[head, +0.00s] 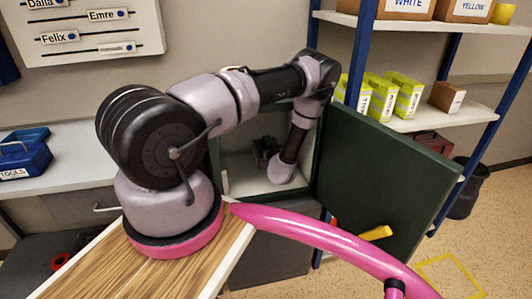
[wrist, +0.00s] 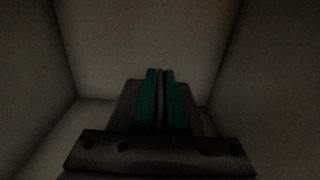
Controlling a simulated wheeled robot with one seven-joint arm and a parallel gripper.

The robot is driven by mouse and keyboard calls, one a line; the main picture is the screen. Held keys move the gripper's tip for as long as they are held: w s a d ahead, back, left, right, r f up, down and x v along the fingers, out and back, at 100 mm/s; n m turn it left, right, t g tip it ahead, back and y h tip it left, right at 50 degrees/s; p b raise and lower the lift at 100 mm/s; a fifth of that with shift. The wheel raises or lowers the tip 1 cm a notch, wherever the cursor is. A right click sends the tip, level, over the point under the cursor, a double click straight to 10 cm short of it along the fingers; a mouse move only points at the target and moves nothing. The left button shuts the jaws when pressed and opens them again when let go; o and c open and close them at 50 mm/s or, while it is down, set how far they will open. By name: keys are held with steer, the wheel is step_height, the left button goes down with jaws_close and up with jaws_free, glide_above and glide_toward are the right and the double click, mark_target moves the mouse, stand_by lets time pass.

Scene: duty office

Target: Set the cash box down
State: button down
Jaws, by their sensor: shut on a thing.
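My gripper (head: 266,150) is inside the open safe (head: 236,172), reached in from the right side of the opening. In the wrist view my gripper (wrist: 160,72) has its two green fingers close together, shut on a thin grey part between them, which looks like the cash box's handle. The dark cash box (wrist: 127,104) shows beyond and beside the fingers, mostly hidden by them. The picture is too dim to tell whether its underside touches the safe floor.
The dark green safe door (head: 385,180) stands open to the right, with a yellow handle (head: 377,233). Pale walls enclose my gripper closely. A pink rail (head: 320,235) crosses in front. A blue-framed shelf (head: 455,118) with boxes stands at right, a blue toolbox (head: 25,160) at left.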

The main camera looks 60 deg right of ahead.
steer(key=shift+f, duration=2.45)
steer(key=shift+f, duration=0.1)
steer(key=c, duration=0.9)
jaws_free()
steer(key=shift+f, duration=0.1)
steer(key=shift+c, duration=0.2)
steer(key=shift+r, duration=0.2)
steer(key=v, duration=1.2)
steer(key=shift+s+a, duration=0.1)
steer(key=shift+s, duration=0.05)
